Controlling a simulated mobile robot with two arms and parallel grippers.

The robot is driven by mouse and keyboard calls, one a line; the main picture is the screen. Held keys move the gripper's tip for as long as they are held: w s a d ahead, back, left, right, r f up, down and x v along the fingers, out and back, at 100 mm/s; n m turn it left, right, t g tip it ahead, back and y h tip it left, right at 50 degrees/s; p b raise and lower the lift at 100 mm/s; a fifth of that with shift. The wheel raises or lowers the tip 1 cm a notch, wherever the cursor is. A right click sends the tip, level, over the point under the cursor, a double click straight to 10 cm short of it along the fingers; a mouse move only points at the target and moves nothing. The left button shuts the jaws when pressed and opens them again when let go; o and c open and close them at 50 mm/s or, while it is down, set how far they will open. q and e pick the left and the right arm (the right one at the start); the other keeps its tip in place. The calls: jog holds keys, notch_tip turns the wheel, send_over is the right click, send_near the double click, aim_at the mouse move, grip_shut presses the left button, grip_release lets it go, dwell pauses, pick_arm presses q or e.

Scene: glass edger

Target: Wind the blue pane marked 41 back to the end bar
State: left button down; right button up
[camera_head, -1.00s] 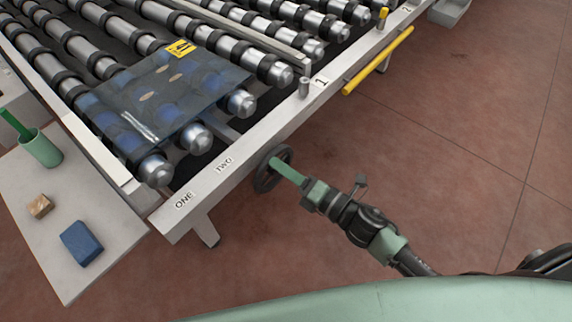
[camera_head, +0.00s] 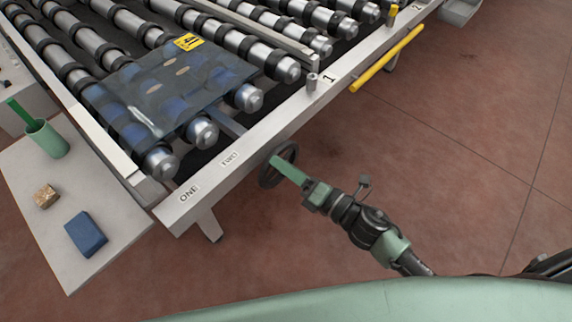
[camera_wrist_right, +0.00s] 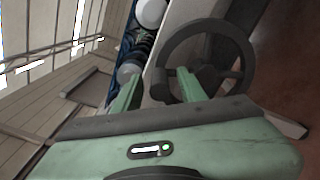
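The blue see-through pane (camera_head: 165,95) lies on the rollers. Its yellow 41 label (camera_head: 189,41) is at the far corner. A dark handwheel (camera_head: 268,178) is on the front rail, by the word TWO. My right gripper (camera_head: 277,163) is at this wheel. In the right wrist view, the gripper (camera_wrist_right: 158,75) has its fingers apart, with a dark part of the wheel (camera_wrist_right: 211,27) between or just beyond them. Contact is unclear. My left gripper is not in view.
The front rail (camera_head: 250,140) bears the words ONE and TWO and a 1. A yellow bar (camera_head: 388,58) runs along it. A side table (camera_head: 110,228) holds a green cup (camera_head: 47,139), a brown block (camera_head: 46,196) and a blue block (camera_head: 86,234). The floor at right is clear.

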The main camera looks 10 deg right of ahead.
jog(key=b+v, duration=0.2)
jog(key=v, duration=0.5)
jog(key=shift+s+d, duration=0.25)
jog(key=shift+s, duration=0.05)
dwell(1.0)
